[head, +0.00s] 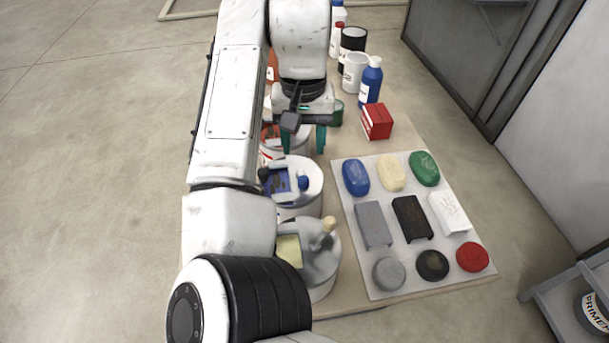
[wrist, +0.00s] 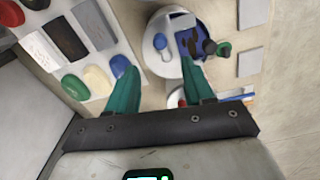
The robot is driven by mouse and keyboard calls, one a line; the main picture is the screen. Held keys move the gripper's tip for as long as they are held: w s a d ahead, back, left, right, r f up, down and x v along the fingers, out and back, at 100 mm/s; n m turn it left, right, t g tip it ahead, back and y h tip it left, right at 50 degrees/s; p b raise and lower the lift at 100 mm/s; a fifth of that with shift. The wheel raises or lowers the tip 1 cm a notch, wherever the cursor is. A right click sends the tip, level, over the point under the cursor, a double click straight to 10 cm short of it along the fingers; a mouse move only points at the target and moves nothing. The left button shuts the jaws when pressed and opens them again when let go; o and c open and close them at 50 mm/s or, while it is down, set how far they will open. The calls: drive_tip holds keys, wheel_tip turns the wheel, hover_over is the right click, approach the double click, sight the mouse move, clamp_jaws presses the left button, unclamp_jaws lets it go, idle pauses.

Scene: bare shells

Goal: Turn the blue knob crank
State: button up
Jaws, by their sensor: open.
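The blue knob (head: 303,182) sits on a pale crank arm on top of a white drum (head: 296,207) with a dark-smeared blue panel (head: 279,185). In the wrist view the blue knob (wrist: 160,41) shows just beyond and between the fingertips, with the drum (wrist: 165,70) around it. My gripper (head: 304,150) is open and empty, its teal fingers pointing down, on the far side of the knob in the head view. It also shows in the wrist view (wrist: 160,70). I see no contact with the knob; the exact height gap cannot be told.
A drum with a cream knob (head: 328,224) stands nearer, and a red-marked drum (head: 290,146) lies partly under my gripper. A pale board (head: 354,217) with several coloured blocks is at right. A red box (head: 377,122), blue bottle (head: 371,80) and white mug (head: 355,72) stand farther back.

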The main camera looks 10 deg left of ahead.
sight(304, 179)
wheel_tip(304, 179, down, 11)
drive_tip(key=shift+r+p, duration=0.15)
drive_tip(key=shift+p, duration=0.25)
clamp_jaws()
idle(0.5)
